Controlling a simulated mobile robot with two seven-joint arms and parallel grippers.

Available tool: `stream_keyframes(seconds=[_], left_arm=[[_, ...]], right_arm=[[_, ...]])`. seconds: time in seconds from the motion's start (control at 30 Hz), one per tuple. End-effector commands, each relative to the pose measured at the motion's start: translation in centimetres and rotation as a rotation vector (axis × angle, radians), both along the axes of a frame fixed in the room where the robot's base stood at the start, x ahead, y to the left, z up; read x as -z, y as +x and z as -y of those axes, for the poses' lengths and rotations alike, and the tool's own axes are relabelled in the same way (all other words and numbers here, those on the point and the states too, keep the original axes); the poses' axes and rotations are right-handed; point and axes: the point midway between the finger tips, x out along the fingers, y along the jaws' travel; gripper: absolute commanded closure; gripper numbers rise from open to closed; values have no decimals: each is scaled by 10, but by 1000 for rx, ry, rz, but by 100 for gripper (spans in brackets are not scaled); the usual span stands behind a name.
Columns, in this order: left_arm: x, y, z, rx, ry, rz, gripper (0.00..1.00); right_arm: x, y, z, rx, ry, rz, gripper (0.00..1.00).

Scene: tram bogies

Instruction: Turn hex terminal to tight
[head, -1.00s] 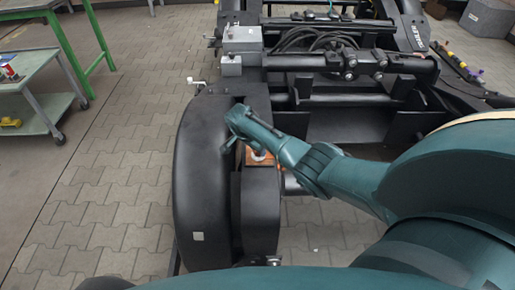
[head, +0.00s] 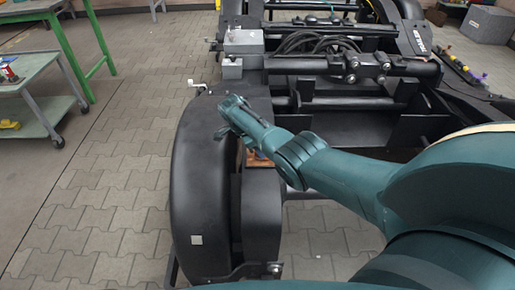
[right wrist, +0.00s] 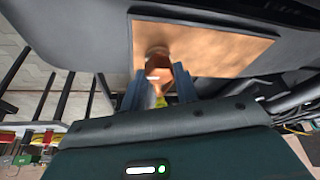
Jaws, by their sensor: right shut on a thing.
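The hex terminal (right wrist: 158,75) is a copper-coloured piece standing out from a copper plate (right wrist: 215,48) in the right wrist view. My right gripper (right wrist: 160,84) has its two fingers on either side of the terminal and is shut on it. In the head view my right gripper (head: 224,128) is over the black bogie housing, and its wrist hides the terminal. Only a small strip of the copper plate (head: 256,160) shows there, below my wrist. My left gripper is not in view.
A black rounded wheel cover (head: 201,190) stands beside the terminal. Grey boxes (head: 243,42), cables and the bogie frame lie behind. A trolley (head: 35,92) and a green-legged table (head: 40,15) stand at the left. Paved floor between is clear.

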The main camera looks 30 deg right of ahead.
Motion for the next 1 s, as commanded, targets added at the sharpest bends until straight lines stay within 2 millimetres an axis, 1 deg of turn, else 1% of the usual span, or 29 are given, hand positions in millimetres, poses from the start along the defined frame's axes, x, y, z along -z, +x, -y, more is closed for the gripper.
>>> stream_keyframes(seconds=[0.23,0.27,0.5,0.53,0.8,0.87,0.97,1.0], left_arm=[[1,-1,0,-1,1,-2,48],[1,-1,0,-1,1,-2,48],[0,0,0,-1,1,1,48],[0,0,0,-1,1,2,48],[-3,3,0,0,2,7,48],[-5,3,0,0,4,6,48],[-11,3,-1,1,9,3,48],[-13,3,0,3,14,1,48]], right_arm=[[0,-1,2,5,-4,-3,93],[0,-1,2,5,-4,-3,69],[0,-1,1,3,-2,-1,49],[0,-1,1,3,-2,-1,48],[-3,0,0,1,-1,0,48],[-8,1,-2,1,0,1,48],[-23,2,-8,0,0,3,48],[-31,2,-10,0,0,3,48]])
